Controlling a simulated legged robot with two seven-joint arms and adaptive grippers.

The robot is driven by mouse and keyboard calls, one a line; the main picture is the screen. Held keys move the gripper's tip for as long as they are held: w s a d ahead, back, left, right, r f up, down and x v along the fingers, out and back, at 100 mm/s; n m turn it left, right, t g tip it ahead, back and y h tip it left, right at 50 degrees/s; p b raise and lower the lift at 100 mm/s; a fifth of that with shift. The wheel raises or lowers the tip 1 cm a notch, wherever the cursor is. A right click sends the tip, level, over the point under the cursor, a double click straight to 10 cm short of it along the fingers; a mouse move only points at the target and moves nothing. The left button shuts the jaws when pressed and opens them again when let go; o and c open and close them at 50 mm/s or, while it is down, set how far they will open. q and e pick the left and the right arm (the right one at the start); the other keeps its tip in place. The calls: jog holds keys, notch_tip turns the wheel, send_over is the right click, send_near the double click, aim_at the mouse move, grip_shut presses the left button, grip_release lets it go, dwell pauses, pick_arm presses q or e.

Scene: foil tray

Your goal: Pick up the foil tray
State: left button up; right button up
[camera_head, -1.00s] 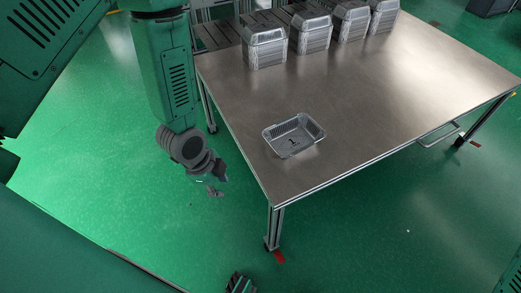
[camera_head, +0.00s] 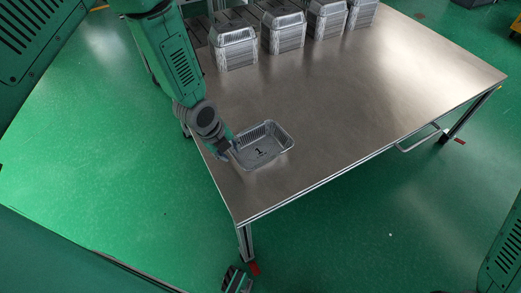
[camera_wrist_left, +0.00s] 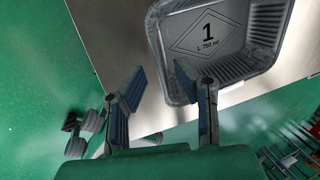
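The foil tray (camera_head: 284,140) is a shallow silver rectangular tray near the table's front left corner, with a "1" printed on its bottom. My left gripper (camera_head: 223,149) is at the tray's left rim. In the left wrist view, my left gripper (camera_wrist_left: 159,72) is open. One finger shows outside the tray (camera_wrist_left: 232,70) and the other overlaps its near corner. I cannot tell whether either finger touches it. Part of the tray is cut off by the top of that view. My right gripper does not show clearly in any view.
The metal table (camera_head: 340,110) is clear to the right of the tray. Several stacks of foil containers, such as the leftmost stack (camera_head: 235,50), stand along its back edge. The table's front edge is close to the tray. Green floor (camera_head: 90,150) surrounds the table.

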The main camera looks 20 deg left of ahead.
aim_at(234, 155)
pick_arm(q)
jog(key=x, duration=0.2)
jog(key=b+x, duration=0.1)
jog(key=x, duration=0.1)
jog(key=shift+d+f, duration=0.25)
jog(key=shift+f, duration=0.05)
jog(key=shift+w+a+f, duration=0.1)
jog(key=shift+w+f, duration=0.05)
jog(key=shift+f, duration=0.1)
jog(key=shift+d+f, duration=0.1)
jog(key=shift+d, duration=0.1)
jog(key=shift+a, duration=0.1)
grip_shut()
